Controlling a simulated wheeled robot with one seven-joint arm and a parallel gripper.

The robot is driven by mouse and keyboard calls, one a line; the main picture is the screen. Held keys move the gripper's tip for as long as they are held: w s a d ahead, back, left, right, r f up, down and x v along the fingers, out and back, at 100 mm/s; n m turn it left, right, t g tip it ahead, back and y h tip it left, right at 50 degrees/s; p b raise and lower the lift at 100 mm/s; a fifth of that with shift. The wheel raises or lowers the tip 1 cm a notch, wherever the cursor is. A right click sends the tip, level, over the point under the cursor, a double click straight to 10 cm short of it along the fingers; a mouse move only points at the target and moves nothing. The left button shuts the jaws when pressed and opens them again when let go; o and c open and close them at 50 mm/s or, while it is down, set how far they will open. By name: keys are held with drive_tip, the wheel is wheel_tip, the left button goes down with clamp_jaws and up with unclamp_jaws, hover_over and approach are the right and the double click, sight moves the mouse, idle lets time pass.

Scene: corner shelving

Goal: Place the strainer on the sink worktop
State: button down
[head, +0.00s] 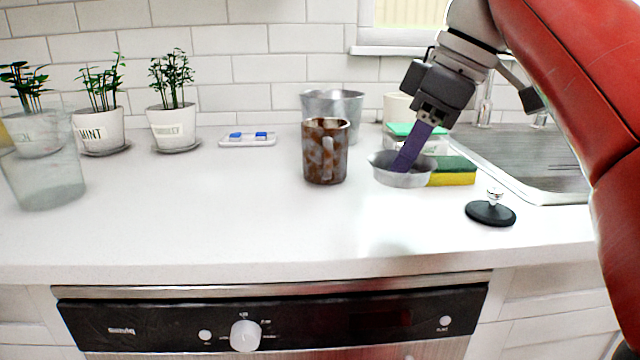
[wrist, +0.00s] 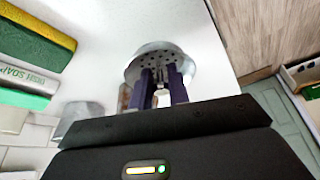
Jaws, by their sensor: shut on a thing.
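The strainer (head: 388,178) is a small round metal bowl on the right part of the white worktop (head: 240,215), left of the sink (head: 535,160). Its perforated base also shows in the wrist view (wrist: 152,60). My gripper (head: 403,165) reaches down into the bowl from above, with its purple fingers (wrist: 163,78) shut on the strainer. The exact grip point is hidden inside the bowl. I cannot tell whether the strainer touches the worktop or hangs just above it.
A green-yellow sponge (head: 455,172) is right beside the strainer. A brown mottled cup (head: 325,150) stands to its left, with a metal pot (head: 350,103) behind. A black stopper (head: 490,213) lies right front. The worktop's front middle is clear. Potted herbs (head: 172,125) stand at the back left.

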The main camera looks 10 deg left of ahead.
drive_tip(key=a+f, duration=0.1)
drive_tip(key=a, duration=0.1)
drive_tip(key=w+a+f, duration=0.1)
drive_tip(key=a, duration=0.1)
drive_tip(key=a+f, duration=0.1)
drive_tip(key=a, duration=0.1)
drive_tip(key=shift+w, duration=0.15)
drive_tip(key=a+f, duration=0.2)
drive_tip(key=a, duration=0.1)
drive_tip(key=shift+w+a+f, duration=0.25)
drive_tip(key=shift+w+f, duration=0.1)
drive_tip(key=shift+w, duration=0.05)
drive_tip(key=shift+f+b, duration=0.1)
drive_tip(key=shift+b, duration=0.2)
